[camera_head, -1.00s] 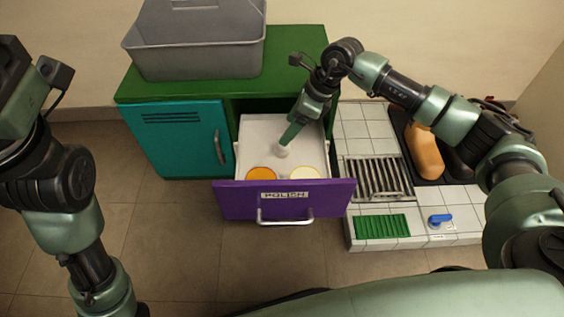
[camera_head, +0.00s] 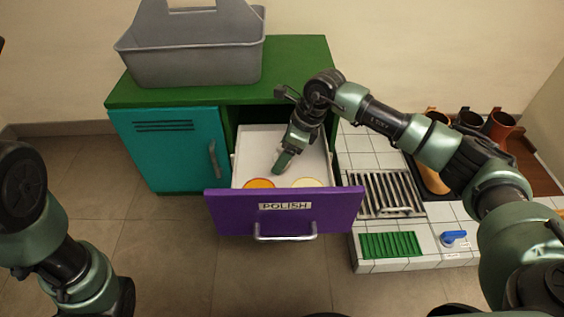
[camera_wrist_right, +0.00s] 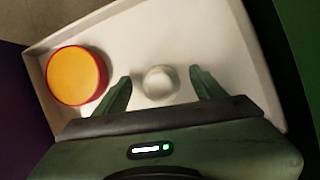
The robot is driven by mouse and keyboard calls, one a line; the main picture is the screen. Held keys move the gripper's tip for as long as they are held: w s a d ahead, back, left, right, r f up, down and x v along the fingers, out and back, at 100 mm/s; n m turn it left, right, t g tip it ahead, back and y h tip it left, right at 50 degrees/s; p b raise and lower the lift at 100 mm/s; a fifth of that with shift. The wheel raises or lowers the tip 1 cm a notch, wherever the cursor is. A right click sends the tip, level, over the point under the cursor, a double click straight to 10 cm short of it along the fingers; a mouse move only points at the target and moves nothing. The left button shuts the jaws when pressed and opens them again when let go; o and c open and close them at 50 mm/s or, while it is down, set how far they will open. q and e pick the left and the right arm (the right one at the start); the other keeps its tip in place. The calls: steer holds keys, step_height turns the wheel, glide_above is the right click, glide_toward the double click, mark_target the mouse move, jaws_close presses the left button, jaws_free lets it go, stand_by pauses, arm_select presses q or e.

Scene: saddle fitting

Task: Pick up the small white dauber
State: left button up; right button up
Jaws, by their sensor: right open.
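The small white dauber (camera_wrist_right: 159,82) shows in the right wrist view, a pale round top standing on the white floor of the open drawer (camera_head: 258,143). My right gripper (camera_wrist_right: 160,79) is open, with one green finger on each side of the dauber and a visible gap to both. In the head view my right gripper (camera_head: 281,165) reaches down into the drawer and hides the dauber. My left arm shows at the lower left, but its gripper is out of view.
An orange-topped round tin (camera_head: 259,184) and a cream one (camera_head: 307,183) sit behind the purple POLISH front (camera_head: 285,214). A grey caddy (camera_head: 190,52) stands on the green cabinet top. A tiled counter with a grate (camera_head: 384,193) is at the right.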

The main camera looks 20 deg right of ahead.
steer(key=c, duration=1.5)
steer(key=shift+o, duration=0.2)
steer(key=shift+r, duration=0.1)
